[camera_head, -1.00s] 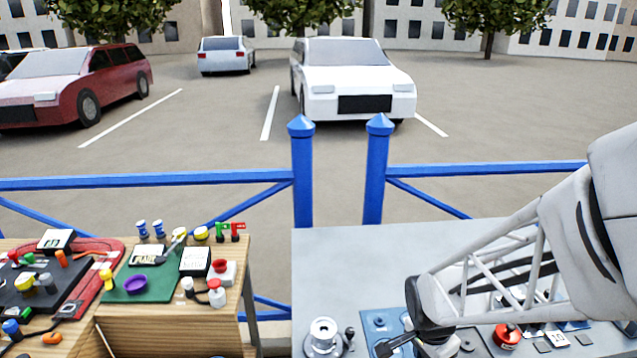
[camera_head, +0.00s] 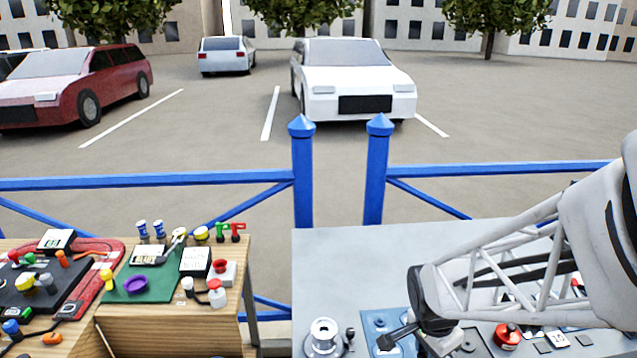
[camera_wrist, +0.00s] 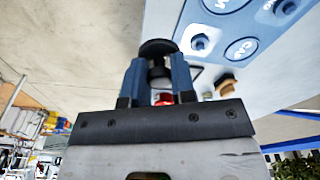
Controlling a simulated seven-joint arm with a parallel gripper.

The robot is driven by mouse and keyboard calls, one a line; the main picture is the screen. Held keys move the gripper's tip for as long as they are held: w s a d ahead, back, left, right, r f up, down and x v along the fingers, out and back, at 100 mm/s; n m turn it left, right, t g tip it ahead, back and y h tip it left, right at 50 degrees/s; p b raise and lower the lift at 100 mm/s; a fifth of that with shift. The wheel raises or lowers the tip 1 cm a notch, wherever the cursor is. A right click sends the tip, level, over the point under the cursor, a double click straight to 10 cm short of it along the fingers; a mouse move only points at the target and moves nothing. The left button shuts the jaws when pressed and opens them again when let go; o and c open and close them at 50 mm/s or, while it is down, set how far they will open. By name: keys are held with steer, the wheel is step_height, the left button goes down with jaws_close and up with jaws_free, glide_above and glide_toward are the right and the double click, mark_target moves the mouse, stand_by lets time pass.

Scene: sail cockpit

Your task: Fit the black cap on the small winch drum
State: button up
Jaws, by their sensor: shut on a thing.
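A silver winch drum (camera_head: 323,333) stands upright at the front left of the grey deck, near the bottom edge of the head view. My gripper (camera_wrist: 157,68) is shut on the black cap (camera_wrist: 158,47), a round black disc showing just beyond the two blue fingers in the wrist view. In the head view, my gripper (camera_head: 407,331) and the dark cap (camera_head: 385,342) are over the blue panel, to the right of the drum and apart from it. The drum does not clearly show in the wrist view.
The blue panel (camera_head: 374,321) lies right of the drum; its round fittings also show in the wrist view. A small black-knobbed lever (camera_head: 350,335) stands beside the drum. A red knob (camera_head: 507,335) is farther right. The deck (camera_head: 345,265) behind the drum is bare.

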steer(key=shift+r, duration=0.35)
stand_by(0.3)
steer(key=shift+w+a+r, duration=0.1)
steer(key=shift+w+a, duration=0.35)
steer(key=shift+a, duration=0.05)
steer(key=w+a+r+n, duration=0.25)
steer(key=w+a, duration=0.35)
steer(key=a, duration=0.3)
steer(key=n, duration=0.2)
glide_above(325, 328)
steer(key=d, duration=0.1)
steer(key=shift+s+d+r, duration=0.15)
steer(key=shift+s+r, duration=0.2)
steer(key=shift+w+a+n, duration=0.15)
steer(key=shift+a+n, duration=0.2)
steer(key=shift+a, duration=0.4)
steer(key=shift+f, duration=0.1)
steer(key=shift+f, duration=1.3)
steer(key=shift+f, duration=1)
